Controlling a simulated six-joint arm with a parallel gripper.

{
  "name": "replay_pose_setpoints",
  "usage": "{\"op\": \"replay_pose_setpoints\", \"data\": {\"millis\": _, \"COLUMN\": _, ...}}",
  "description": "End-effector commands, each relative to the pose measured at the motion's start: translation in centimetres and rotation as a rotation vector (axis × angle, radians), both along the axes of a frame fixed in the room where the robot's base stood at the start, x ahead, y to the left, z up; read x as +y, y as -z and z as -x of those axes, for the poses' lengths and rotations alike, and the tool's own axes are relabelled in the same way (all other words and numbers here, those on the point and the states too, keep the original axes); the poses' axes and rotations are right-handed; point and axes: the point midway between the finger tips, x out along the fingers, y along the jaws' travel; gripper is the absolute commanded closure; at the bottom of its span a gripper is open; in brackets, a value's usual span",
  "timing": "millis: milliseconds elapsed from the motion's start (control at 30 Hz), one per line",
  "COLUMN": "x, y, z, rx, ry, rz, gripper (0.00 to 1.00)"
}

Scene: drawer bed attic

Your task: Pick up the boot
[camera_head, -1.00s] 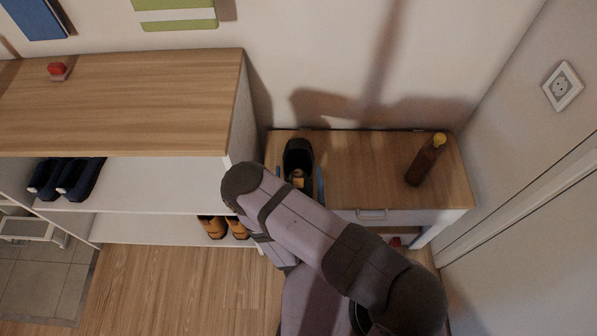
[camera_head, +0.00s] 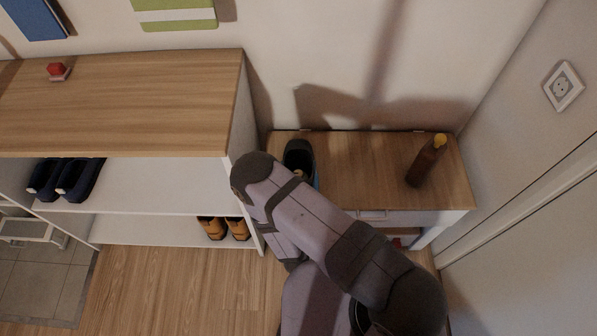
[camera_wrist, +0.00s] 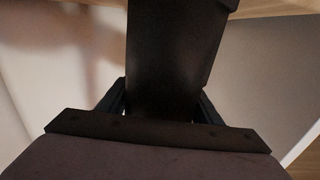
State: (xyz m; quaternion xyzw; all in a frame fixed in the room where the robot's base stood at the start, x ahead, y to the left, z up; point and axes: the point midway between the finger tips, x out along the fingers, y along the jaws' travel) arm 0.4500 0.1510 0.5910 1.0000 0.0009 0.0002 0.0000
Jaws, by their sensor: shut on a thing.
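The dark boot (camera_head: 299,152) is at the left end of the small wooden-topped table, its open top showing and its lower part hidden behind my arm. In the wrist view the boot (camera_wrist: 172,60) is a dark shape filling the middle. My gripper (camera_wrist: 160,102) is shut on it, with a dark finger at each side. In the head view my arm covers most of the gripper; only a blue sliver shows beside the boot. I cannot tell whether the boot touches the tabletop.
A brown bottle with a yellow cap (camera_head: 427,160) stands on the right of the table (camera_head: 365,170). A shoe shelf (camera_head: 130,100) stands close on the left, holding dark blue shoes (camera_head: 68,178) and tan shoes (camera_head: 224,228). The wall is behind. The tabletop's middle is clear.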

Motion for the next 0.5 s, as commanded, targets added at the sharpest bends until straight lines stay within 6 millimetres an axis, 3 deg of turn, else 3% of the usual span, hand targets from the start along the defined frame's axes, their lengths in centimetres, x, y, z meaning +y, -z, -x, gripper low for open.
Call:
{"op": "replay_pose_setpoints", "data": {"millis": 267, "x": 0.1, "y": -1.2, "z": -0.1, "rx": -0.004, "ry": 0.0, "rz": -0.002, "gripper": 0.86}}
{"op": "replay_pose_setpoints", "data": {"millis": 500, "x": 0.1, "y": -4.7, "z": -0.1, "rx": -0.004, "ry": 0.0, "rz": -0.002, "gripper": 0.86}}
